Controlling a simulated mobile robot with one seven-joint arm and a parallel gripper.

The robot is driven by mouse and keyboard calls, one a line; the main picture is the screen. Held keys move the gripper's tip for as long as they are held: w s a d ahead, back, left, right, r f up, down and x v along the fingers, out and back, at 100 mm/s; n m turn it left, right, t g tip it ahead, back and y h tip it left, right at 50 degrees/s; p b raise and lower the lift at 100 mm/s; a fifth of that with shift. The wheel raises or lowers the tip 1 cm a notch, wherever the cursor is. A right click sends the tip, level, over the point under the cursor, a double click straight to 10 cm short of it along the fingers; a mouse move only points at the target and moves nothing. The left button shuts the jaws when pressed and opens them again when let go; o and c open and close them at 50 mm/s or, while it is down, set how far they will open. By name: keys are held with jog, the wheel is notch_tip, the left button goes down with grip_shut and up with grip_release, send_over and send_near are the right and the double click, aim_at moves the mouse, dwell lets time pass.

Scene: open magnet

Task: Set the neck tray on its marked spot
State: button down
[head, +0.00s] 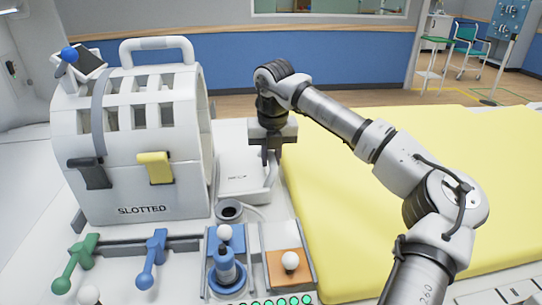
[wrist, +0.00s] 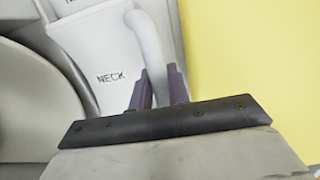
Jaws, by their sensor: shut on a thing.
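The neck tray (head: 238,183) is a white piece beside the large slotted coil. In the wrist view the tray (wrist: 112,92) carries the word NECK and has a pale curved handle (wrist: 148,40). My gripper (head: 270,165) points down at the tray's right side. In the wrist view my gripper (wrist: 160,88) has its dark fingers on either side of the handle, shut on it. A second, cut-off label at the top edge of the wrist view begins with "NE"; I cannot tell if it is the marked spot. I cannot tell whether the tray touches the surface below.
The white slotted coil (head: 135,190) stands close to the tray's left. A yellow mat (head: 400,240) lies to the right. In front are a round socket (head: 229,210), a blue connector (head: 225,265), an orange pad with a white knob (head: 290,262), and green and blue levers.

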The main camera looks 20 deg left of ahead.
jog(key=shift+f, duration=0.3)
jog(key=c, duration=1.3)
grip_release()
jog(key=shift+o, duration=0.2)
notch_tip(320, 180, up, 14)
jog(key=s, duration=0.1)
jog(key=shift+s+d+f+b, duration=0.15)
jog(key=shift+s+d+b, duration=0.25)
jog(key=shift+d, duration=0.05)
